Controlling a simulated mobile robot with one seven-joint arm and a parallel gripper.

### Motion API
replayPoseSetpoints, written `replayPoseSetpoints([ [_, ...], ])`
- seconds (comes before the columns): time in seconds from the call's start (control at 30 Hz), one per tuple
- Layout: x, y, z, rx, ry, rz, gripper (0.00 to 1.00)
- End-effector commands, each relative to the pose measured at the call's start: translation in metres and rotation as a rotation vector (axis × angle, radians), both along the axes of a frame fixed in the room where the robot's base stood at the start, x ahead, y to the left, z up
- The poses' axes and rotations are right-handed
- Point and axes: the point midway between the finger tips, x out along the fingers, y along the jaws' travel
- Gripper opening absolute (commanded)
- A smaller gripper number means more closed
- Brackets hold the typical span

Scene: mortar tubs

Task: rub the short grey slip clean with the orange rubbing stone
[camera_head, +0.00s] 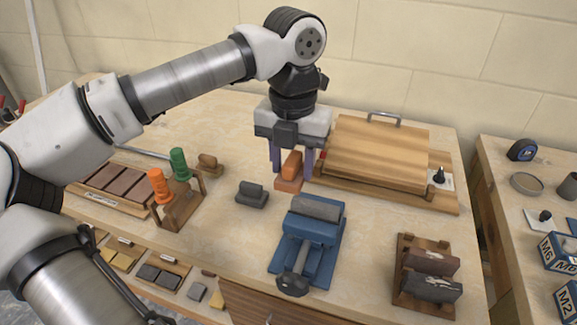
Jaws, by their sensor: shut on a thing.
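My gripper (291,167) points down over the middle of the bench, its purple fingers shut on the orange rubbing stone (289,184). The stone has a raised grip on a flat base; I cannot tell whether its base touches the bench top. A short grey slip (318,207) lies flat along the top of the blue vise (312,231), in front and to the right of my gripper and apart from the stone. Whether dirt is on its top face is too small to tell.
A dark grey stone (251,194) and a brown one (210,165) stand to the left. A wooden rack (415,297) with brown and dark slips is front right. A wooden lidded box (380,150) is behind right. A stand (182,208) holds orange and green handles.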

Motion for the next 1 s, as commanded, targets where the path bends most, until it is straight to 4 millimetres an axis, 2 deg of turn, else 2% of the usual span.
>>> replayPoseSetpoints([
  [0.1, 0.001, -0.003, 0.015, 0.001, -0.003, -0.004, 0.20],
  [0.37, 0.001, -0.008, 0.034, -0.001, -0.002, -0.010, 0.20],
  [1.0, 0.001, -0.009, 0.035, 0.000, -0.001, -0.010, 0.20],
])
